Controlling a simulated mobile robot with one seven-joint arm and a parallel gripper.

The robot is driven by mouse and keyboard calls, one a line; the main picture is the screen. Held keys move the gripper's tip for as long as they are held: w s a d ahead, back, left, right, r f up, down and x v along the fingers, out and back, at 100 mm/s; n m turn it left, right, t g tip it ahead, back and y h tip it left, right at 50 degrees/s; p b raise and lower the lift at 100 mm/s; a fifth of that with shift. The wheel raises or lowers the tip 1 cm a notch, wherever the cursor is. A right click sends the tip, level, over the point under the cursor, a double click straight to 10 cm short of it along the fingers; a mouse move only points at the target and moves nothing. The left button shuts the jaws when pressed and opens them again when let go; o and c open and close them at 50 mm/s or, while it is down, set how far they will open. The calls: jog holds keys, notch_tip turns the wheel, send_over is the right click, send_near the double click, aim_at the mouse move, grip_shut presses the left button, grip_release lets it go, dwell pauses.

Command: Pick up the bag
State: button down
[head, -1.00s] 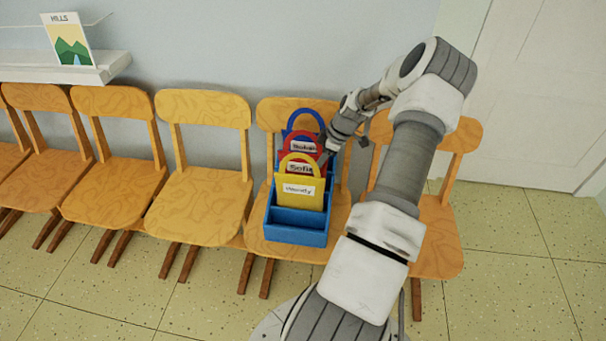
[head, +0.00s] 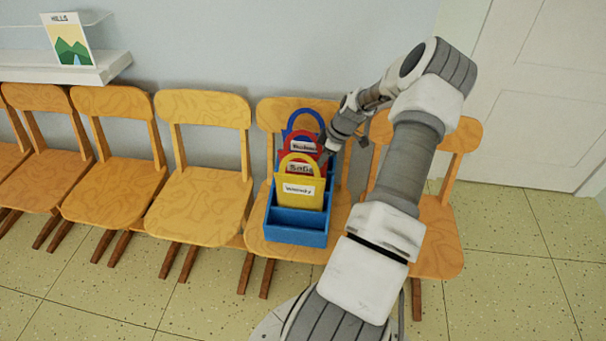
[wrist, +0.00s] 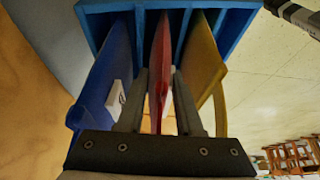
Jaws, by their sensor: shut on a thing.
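Three bags stand upright in a row in a blue divided rack (head: 297,238) on a chair. The front bag is yellow (head: 312,201), labelled Wendy. The middle bag is red (head: 321,161), its Sofia label seen through the yellow handle. The rear bag is blue, with its handle (head: 303,109) showing above the red one. My gripper (head: 328,154) is at the right side of the red bag. In the wrist view, my gripper's fingers (wrist: 160,75) are shut on the red bag (wrist: 161,45), between the blue bag (wrist: 112,65) and the yellow bag (wrist: 202,60).
The rack's front compartment is empty. The chair (head: 257,220) holding the rack stands in a row against the wall, with an empty chair (head: 200,205) to its left and another (head: 437,245) to its right behind my arm. A wall shelf (head: 60,75) is at upper left.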

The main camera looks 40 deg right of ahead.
dwell(0.3)
notch_tip(320, 180, up, 10)
jog(key=p, duration=0.2)
jog(key=shift+p, duration=0.35)
jog(key=shift+s, duration=0.1)
dwell(0.9)
